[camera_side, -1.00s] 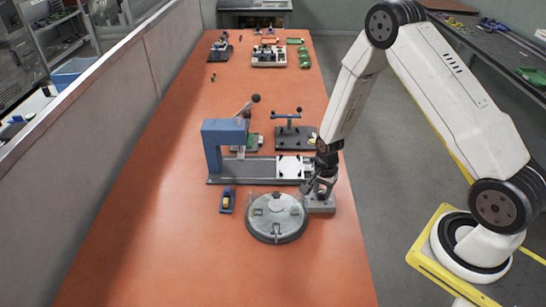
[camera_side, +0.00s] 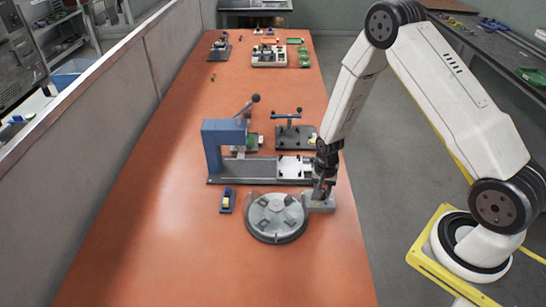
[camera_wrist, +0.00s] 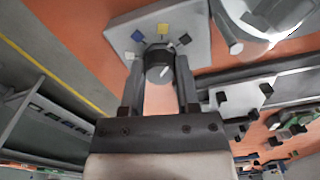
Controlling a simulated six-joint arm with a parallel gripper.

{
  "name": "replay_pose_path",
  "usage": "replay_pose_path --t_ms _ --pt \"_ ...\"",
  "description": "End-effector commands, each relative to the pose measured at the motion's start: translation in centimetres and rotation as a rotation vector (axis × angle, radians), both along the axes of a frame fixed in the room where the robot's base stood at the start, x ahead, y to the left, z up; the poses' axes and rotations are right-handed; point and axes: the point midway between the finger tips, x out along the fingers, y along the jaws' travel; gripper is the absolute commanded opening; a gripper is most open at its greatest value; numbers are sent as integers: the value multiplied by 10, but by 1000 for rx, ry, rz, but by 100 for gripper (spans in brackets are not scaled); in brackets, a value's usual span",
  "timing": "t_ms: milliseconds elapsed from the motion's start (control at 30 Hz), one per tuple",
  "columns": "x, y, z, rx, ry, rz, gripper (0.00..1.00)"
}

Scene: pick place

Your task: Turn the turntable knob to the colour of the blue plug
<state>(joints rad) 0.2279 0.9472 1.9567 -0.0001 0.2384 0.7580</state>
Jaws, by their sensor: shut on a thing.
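The turntable (camera_side: 276,226) is a round grey disc with several square blocks on top, at the front middle of the bench. The knob (camera_wrist: 157,62) is dark and round with a white mark; it stands on a grey base plate (camera_wrist: 195,20) beside the turntable. Blue, yellow, black and white patches surround the knob; I cannot tell which its mark faces. My gripper (camera_wrist: 160,75) is shut around the knob, a finger on each side. In the side view my gripper (camera_side: 319,190) points down at the knob base. The blue plug (camera_side: 228,193) appears in a small dark holder left of the turntable.
A blue press frame (camera_side: 222,140) on a long grey rail stands behind the turntable. A dark fixture with a blue T-handle (camera_side: 287,118) is further back. Trays and green parts lie at the far end. The front and left of the orange bench are clear.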

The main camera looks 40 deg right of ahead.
Motion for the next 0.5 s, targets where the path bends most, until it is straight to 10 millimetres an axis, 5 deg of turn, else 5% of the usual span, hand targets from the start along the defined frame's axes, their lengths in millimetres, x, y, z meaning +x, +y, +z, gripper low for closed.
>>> replay_pose_path --t_ms 500 --pt "1 -1 1 -1 -3 489 0"
